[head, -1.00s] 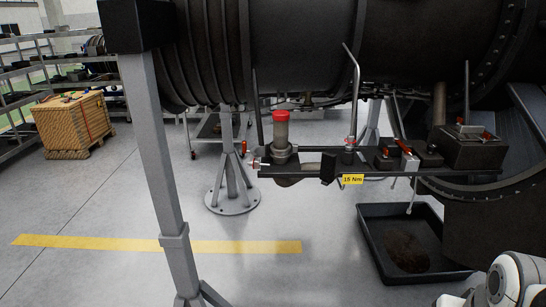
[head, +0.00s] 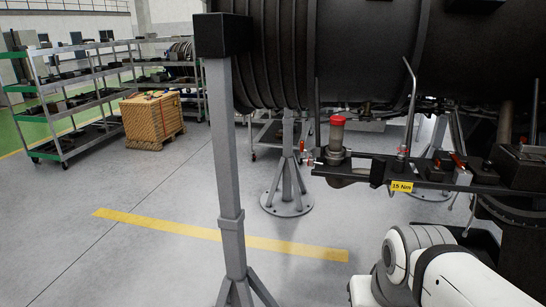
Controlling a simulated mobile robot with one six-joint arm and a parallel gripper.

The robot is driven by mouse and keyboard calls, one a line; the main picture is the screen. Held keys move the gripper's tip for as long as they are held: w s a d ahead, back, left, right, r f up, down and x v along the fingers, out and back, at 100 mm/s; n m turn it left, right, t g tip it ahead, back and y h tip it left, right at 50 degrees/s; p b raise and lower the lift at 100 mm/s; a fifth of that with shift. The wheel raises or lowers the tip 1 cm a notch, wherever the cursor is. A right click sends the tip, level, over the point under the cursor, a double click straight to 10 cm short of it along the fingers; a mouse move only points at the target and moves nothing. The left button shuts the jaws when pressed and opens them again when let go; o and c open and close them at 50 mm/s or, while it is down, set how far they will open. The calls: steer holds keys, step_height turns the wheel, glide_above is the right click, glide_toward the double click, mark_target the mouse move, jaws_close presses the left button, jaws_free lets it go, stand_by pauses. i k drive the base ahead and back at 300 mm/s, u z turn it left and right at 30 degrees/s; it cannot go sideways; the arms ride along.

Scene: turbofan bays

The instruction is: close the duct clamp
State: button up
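A short grey upright duct (head: 337,137) with a red top stands on a dark rail (head: 362,177) under the engine. A dark ring (head: 334,156) that looks like the duct clamp sits around its base, with a small red and silver fitting (head: 310,158) at its left. Whether the clamp is open or shut is too small to tell. A yellow "15 Nm" label (head: 401,186) hangs on the rail. My white arm shows at the lower right, in front of and below the rail. My gripper is out of view.
A grey support stand (head: 230,170) rises left of the duct. A round-based stand (head: 287,195) is behind. A dark tray (head: 480,237) lies partly hidden behind my arm. A wooden crate (head: 152,122) and shelves (head: 75,105) stand at the left. The floor between is clear.

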mark_target(313, 152)
steer(key=u, duration=0.1)
steer(key=i, duration=1)
steer(key=z, duration=1.2)
steer(key=k, duration=1.15)
steer(key=u, duration=1.3)
steer(key=i, duration=0.5)
steer(key=z, duration=0.05)
